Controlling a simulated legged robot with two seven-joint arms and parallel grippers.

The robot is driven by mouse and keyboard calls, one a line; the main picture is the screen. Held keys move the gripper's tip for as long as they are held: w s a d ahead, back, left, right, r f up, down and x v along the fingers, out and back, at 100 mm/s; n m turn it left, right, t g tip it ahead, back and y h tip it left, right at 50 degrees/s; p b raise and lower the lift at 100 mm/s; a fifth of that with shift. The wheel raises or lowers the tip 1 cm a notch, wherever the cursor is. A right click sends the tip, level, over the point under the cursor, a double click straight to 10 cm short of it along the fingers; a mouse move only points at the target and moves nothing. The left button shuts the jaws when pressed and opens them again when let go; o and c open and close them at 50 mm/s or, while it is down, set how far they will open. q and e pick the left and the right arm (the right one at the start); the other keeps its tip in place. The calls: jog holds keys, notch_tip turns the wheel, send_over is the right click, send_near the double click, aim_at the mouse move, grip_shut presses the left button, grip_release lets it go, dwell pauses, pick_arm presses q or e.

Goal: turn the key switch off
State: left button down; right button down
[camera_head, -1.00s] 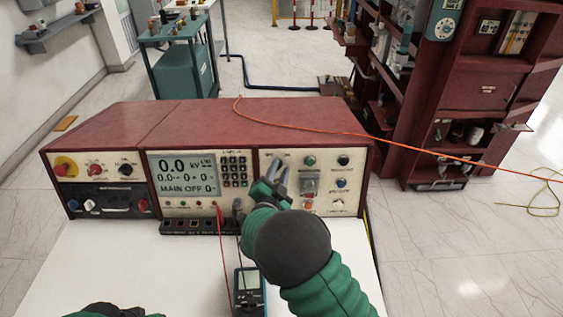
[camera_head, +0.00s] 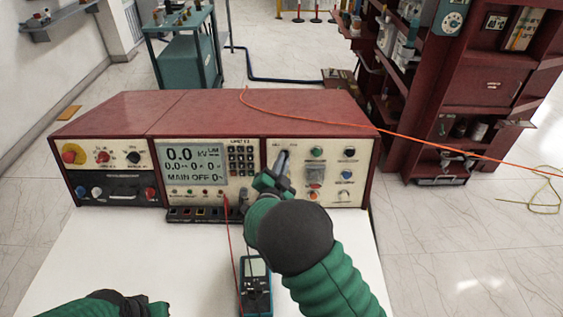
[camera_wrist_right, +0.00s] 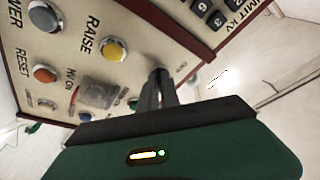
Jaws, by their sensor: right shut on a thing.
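The key switch (camera_head: 286,151) is at the upper left of the right-hand panel on the red test console (camera_head: 232,110). My right gripper (camera_head: 282,167) is at the key switch, with its fingers closed together on it and hiding most of it. In the right wrist view the fingers (camera_wrist_right: 160,92) reach the panel and the dark key switch (camera_wrist_right: 158,74) shows at their tips. The console display (camera_head: 193,163) reads 0.0 kV and MAIN OFF. My left gripper (camera_head: 125,303) shows only in part at the bottom left, and its fingers cannot be made out.
A blue multimeter (camera_head: 256,285) with thin red leads stands on the white table (camera_head: 130,260) near my right arm. Other panel knobs, including a yellow one (camera_wrist_right: 113,49), are close to the gripper. An orange cable (camera_head: 400,143) crosses the console top. The table's left part is clear.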

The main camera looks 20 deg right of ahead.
jog(key=shift+d+r, duration=0.2)
jog(key=shift+r, duration=0.05)
jog(key=n+t+y, duration=0.1)
jog(key=n+y, duration=0.1)
jog(key=n, duration=0.3)
jog(key=n+t+y, duration=0.1)
jog(key=n+y, duration=0.1)
jog(key=n, duration=0.4)
jog(key=n+t+y+p, duration=0.1)
jog(key=n, duration=0.4)
jog(key=shift+d+r+n+y, duration=0.2)
jog(key=shift+d+n+y, duration=0.1)
jog(key=shift+d+y, duration=0.1)
jog(key=n+y, duration=0.1)
jog(key=n, duration=0.1)
jog(key=n+y+p, duration=0.1)
jog(key=n, duration=0.2)
jog(key=shift+g+p, duration=0.3)
jog(key=shift+n, duration=0.4)
jog(key=shift+f, duration=0.1)
jog(key=c, duration=1.6)
grip_release()
jog(key=shift+a+f, duration=0.1)
